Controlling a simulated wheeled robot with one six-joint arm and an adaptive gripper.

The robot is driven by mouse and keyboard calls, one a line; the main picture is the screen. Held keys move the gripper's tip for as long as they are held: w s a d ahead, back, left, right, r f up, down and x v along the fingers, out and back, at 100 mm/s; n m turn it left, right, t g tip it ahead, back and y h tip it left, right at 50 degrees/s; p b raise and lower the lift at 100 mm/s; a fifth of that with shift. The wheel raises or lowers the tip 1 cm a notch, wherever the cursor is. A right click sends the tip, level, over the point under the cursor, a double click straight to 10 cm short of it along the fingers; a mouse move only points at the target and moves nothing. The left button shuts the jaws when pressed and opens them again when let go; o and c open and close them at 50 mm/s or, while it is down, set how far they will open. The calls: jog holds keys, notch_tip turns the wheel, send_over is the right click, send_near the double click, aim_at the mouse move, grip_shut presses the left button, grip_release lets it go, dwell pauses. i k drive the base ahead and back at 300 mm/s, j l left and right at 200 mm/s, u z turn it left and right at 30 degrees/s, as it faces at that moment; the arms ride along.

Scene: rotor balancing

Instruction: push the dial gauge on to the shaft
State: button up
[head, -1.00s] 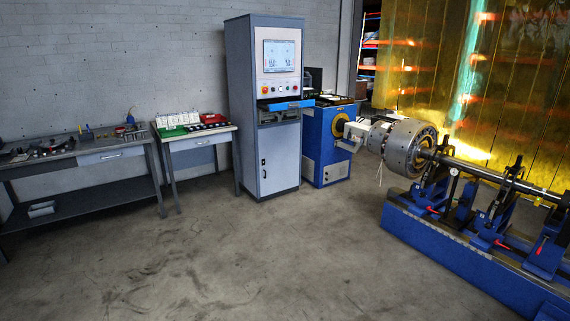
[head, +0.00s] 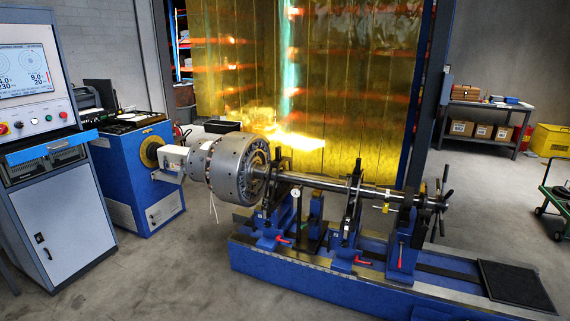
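The steel shaft (head: 326,181) lies level across the blue balancing machine (head: 325,280), resting on its stands. A large grey drum-shaped rotor (head: 232,172) sits on its left end. A small round white dial (head: 296,193), which looks like the dial gauge, stands beside the shaft just right of the rotor. It is too small to tell whether its tip touches the shaft. My gripper is not in this view.
A control cabinet (head: 45,150) and a blue drive unit (head: 140,180) stand at the left. A yellow curtain (head: 345,90) hangs behind the machine. A workbench (head: 487,112) and green cart (head: 558,200) are at the right. The floor in front is clear.

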aim_at(296, 191)
jog(key=i+l, duration=0.1)
jog(key=i, duration=0.45)
jog(key=i+l, duration=0.1)
jog(key=i, duration=0.45)
jog(key=i+u, duration=0.1)
jog(key=i, duration=0.45)
jog(key=i+j+u, duration=0.3)
jog(key=i, duration=0.5)
jog(key=i+u, duration=0.35)
jog(key=i, duration=0.45)
